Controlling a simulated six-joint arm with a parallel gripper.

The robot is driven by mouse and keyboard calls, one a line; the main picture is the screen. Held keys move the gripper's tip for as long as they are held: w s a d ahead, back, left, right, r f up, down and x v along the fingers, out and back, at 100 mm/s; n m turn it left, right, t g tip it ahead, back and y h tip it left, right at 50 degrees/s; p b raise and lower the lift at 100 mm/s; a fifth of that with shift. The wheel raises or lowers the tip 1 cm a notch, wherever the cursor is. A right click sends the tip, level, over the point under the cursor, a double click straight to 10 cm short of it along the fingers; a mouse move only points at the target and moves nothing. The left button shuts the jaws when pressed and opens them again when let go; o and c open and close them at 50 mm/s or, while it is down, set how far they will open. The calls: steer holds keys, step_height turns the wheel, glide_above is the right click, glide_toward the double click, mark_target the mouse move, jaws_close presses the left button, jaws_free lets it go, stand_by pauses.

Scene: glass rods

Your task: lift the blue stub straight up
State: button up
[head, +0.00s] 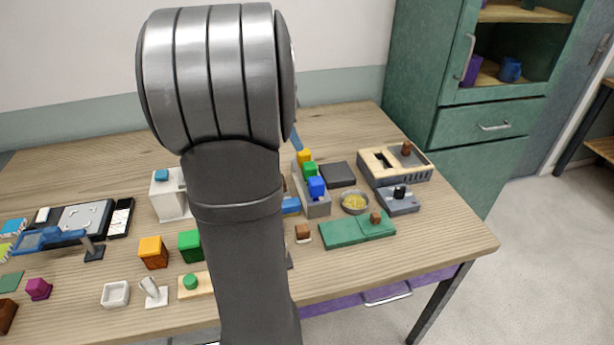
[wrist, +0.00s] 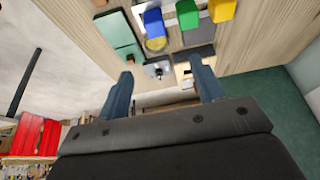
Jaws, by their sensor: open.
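The blue stub (head: 316,187) stands at the near end of a grey holder (head: 318,208), in line with a green stub (head: 309,169) and a yellow stub (head: 304,156). The blue stub (wrist: 153,24) also shows at the top of the wrist view, left of the green stub (wrist: 187,14) and the yellow stub (wrist: 222,10). My gripper (wrist: 161,68) is open, with nothing between its two fingers. In the wrist view the stubs lie beyond the fingertips, apart from them. My arm hides most of the gripper in the head view.
Right of the holder are a dark block (head: 338,174), a dish of yellow bits (head: 355,202), a green board (head: 345,234) and a beige box (head: 410,168). An orange block (head: 153,252) and a green block (head: 190,245) stand left of my arm. The table's right front corner is clear.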

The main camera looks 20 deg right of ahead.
glide_toward(316, 180)
steer(key=x, duration=0.5)
steer(key=shift+w+d, duration=0.15)
steer(key=shift+w, duration=0.1)
steer(key=x, duration=0.5)
steer(key=shift+s+f, duration=0.15)
steer(key=shift+s, duration=0.2)
steer(key=c, duration=1.1)
